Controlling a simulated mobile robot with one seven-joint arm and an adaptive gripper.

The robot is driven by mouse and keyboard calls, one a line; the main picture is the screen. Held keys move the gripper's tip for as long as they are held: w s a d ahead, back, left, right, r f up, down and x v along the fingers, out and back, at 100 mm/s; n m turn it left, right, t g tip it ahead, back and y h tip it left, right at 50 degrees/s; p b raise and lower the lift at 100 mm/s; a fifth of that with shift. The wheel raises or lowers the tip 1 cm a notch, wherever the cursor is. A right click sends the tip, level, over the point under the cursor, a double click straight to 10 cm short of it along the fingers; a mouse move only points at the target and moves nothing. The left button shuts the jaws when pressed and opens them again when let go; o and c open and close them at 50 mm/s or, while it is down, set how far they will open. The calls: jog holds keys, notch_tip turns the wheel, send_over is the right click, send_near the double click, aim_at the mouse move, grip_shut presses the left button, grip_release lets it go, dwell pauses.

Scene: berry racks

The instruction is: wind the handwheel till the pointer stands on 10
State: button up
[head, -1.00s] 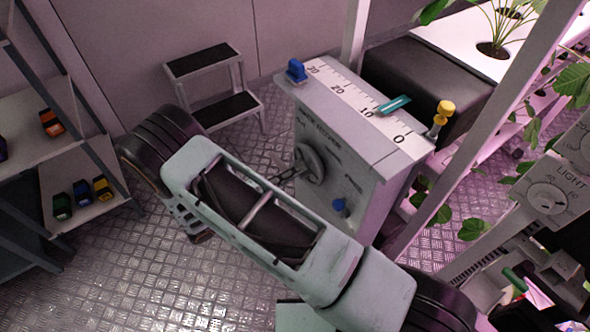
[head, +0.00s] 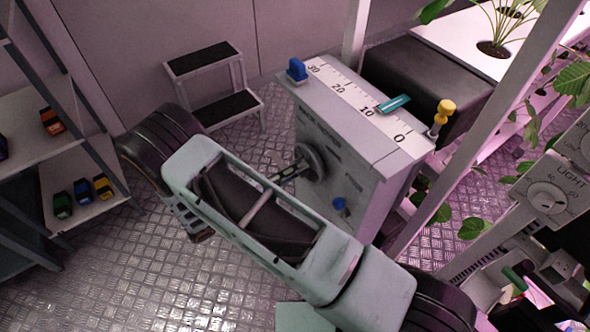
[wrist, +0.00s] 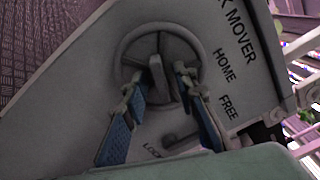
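The grey cabinet (head: 345,165) carries a white scale (head: 350,92) marked 0 to 30 on top. A teal pointer (head: 394,104) lies across the scale's right edge, its inner end close beside the 10 mark; exact alignment is hard to tell. The round handwheel (head: 312,161) is on the cabinet's front; the wrist view shows its rim and spokes (wrist: 125,52). A grey handle (wrist: 158,78) stands out from the wheel. My gripper (wrist: 161,92) is open, its blue-padded fingers on either side of the handle, with a gap visible on the left. My gripper also shows at the wheel (head: 292,172).
A blue knob (head: 340,204) sits below the wheel. A blue block (head: 297,70) and a yellow-topped post (head: 441,115) stand at the scale's ends. A step stool (head: 213,85) is behind. A shelf (head: 85,200) stands left, plant racks right.

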jog(key=v, duration=1.2)
jog(key=shift+o, duration=0.5)
